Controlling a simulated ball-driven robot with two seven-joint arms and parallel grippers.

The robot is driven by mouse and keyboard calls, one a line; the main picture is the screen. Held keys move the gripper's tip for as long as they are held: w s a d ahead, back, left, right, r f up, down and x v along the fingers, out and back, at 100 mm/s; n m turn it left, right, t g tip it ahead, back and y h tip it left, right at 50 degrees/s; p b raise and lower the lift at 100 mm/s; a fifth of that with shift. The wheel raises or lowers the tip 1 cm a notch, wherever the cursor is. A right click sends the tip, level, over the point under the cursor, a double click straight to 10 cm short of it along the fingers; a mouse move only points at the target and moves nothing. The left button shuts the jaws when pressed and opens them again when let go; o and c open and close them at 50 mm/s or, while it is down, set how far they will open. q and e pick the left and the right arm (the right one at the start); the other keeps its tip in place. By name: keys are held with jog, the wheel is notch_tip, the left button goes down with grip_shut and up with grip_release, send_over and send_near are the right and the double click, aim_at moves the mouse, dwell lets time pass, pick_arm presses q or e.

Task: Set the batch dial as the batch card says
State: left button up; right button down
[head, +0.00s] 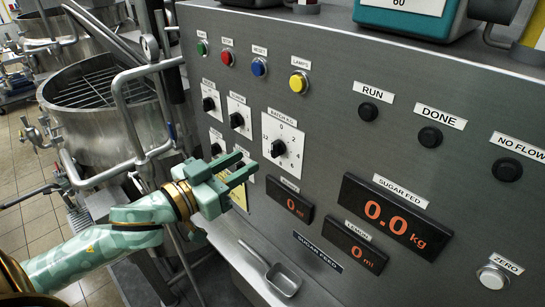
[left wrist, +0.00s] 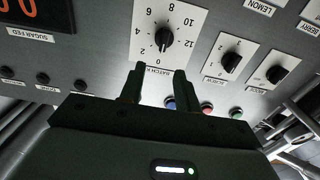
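The batch dial (head: 278,148) is a black knob on a white numbered plate labelled BATCH KG, on the grey panel. It also shows upside down in the left wrist view (left wrist: 164,37), where its light mark seems to point near 0. My left gripper (head: 243,168) is open and empty, left of and a little below the dial in the head view. In the left wrist view its two fingers (left wrist: 157,86) stand apart, with the dial beyond their tips. I cannot make out a readable batch card. My right gripper is not in view.
Smaller dials (head: 237,120) sit left of the batch dial, some partly behind my gripper. Coloured buttons (head: 259,67) run above. The SUGAR FED display (head: 385,215) reads 0.0 kg. A metal scoop (head: 283,279) lies below on a ledge. A steel mixer (head: 95,110) stands left.

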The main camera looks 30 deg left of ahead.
aim_at(272, 144)
pick_arm(q)
jog(key=p+x, duration=0.1)
jog(key=x, duration=0.7)
jog(key=shift+w, duration=0.35)
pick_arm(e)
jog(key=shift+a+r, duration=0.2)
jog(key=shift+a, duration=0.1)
pick_arm(q)
grip_shut()
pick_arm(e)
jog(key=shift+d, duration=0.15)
